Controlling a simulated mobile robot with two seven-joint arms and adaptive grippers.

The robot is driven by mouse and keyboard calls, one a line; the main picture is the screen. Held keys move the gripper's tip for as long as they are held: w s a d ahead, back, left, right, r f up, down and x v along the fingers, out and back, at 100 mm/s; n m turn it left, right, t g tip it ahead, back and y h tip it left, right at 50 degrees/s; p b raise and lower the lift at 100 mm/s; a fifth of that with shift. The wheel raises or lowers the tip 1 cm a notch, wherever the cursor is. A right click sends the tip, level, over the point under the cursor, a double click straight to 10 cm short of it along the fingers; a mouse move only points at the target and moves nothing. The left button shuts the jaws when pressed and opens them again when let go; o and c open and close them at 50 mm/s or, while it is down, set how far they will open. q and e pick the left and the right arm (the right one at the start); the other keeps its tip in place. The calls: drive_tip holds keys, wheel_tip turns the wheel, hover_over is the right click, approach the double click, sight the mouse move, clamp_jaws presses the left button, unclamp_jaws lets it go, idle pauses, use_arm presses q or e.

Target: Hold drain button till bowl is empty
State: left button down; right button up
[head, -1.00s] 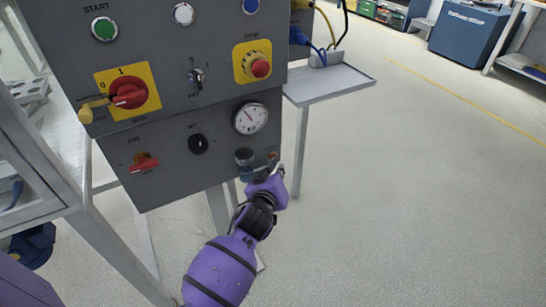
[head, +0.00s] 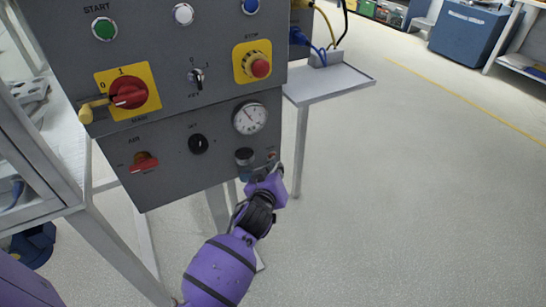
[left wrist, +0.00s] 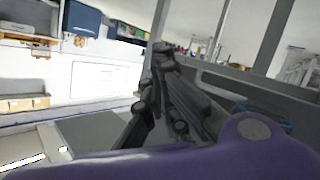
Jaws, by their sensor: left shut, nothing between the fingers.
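My left gripper (head: 275,168), on a purple wrist, is at the lower right corner of the grey control panel (head: 225,115). Its fingers are shut with nothing between them. They are right beside a small unit with a dark round knob (head: 244,156) on top. A small bluish part, perhaps the bowl, shows below the knob, mostly hidden by my gripper and wrist. I cannot tell its level. The drain button is not visible, and contact with it cannot be told. In the left wrist view the dark fingers (left wrist: 165,95) point up beside a grey surface. My right gripper is not in view.
A pressure gauge (head: 249,118) is above the knob. The panel also has a red stop button (head: 260,68), a red rotary switch (head: 129,92) and a green start button (head: 103,29). A grey side shelf (head: 328,83) juts out right. Open floor lies beyond.

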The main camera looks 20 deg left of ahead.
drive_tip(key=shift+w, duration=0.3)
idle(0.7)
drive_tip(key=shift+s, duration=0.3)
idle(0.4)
use_arm(q)
drive_tip(key=shift+s+d, duration=0.1)
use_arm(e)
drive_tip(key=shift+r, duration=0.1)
use_arm(q)
drive_tip(key=shift+s+d, duration=0.45)
drive_tip(key=shift+d, duration=0.15)
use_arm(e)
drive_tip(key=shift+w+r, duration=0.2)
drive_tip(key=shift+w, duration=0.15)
use_arm(q)
drive_tip(key=shift+s+d+p, duration=0.35)
drive_tip(key=shift+s+d, duration=0.45)
drive_tip(key=shift+d, duration=0.2)
drive_tip(key=shift+s+d+p, duration=0.3)
drive_tip(key=shift+s+d, duration=0.45)
drive_tip(key=shift+d, duration=0.2)
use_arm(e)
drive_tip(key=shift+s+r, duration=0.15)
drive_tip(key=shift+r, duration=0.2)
